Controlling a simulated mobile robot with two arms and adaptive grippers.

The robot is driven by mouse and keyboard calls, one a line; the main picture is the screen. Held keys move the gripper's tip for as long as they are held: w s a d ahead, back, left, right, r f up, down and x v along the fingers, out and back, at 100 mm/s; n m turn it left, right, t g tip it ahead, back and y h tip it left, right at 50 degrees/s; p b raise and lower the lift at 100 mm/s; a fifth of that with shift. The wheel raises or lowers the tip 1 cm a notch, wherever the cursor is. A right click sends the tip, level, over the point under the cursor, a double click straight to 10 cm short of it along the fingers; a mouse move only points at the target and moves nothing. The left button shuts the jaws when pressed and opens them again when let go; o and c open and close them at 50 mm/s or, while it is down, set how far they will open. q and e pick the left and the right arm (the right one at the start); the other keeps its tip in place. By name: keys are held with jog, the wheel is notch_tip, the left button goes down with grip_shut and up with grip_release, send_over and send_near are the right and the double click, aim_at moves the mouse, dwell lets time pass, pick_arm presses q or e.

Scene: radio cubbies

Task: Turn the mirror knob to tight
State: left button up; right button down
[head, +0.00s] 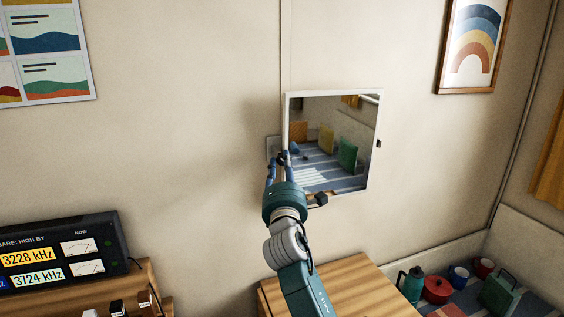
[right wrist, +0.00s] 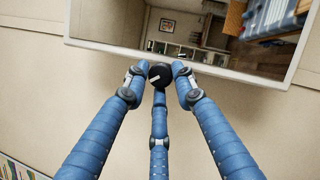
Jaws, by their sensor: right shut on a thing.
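The mirror (head: 326,145) is a square panel in a pale frame on the wall in the head view. The knob (right wrist: 160,74) is small, round and black with a light mark, at the mirror's edge. My right gripper (right wrist: 160,79) has its blue fingers closed around the knob. In the head view my right gripper (head: 278,162) reaches the mirror's left edge, and its fingers mostly hide the knob. No tight label is readable. My left gripper is not in view.
A wooden surface (head: 345,287) lies below the mirror. A radio display (head: 60,258) stands at lower left. A red pot (head: 436,289), a teal bottle (head: 413,284) and other items sit at lower right.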

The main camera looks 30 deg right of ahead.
jog(key=shift+s+d+r+m+g+p, duration=0.1)
jog(key=shift+m+g+p, duration=0.45)
jog(key=shift+m+p, duration=0.65)
jog(key=shift+w+r+m+g+p, duration=0.1)
jog(key=shift+m+g+p, duration=0.6)
jog(key=shift+m, duration=0.85)
jog(key=shift+s+d+r+m+g+p, duration=0.1)
jog(key=shift+m+g+p, duration=0.35)
jog(key=shift+m+p, duration=0.8)
jog(key=shift+a+f, duration=0.1)
jog(key=shift+f, duration=0.05)
jog(key=c, duration=1.5)
grip_release()
jog(key=shift+o, duration=0.2)
jog(key=shift+s+d, duration=0.1)
jog(key=shift+d, duration=0.1)
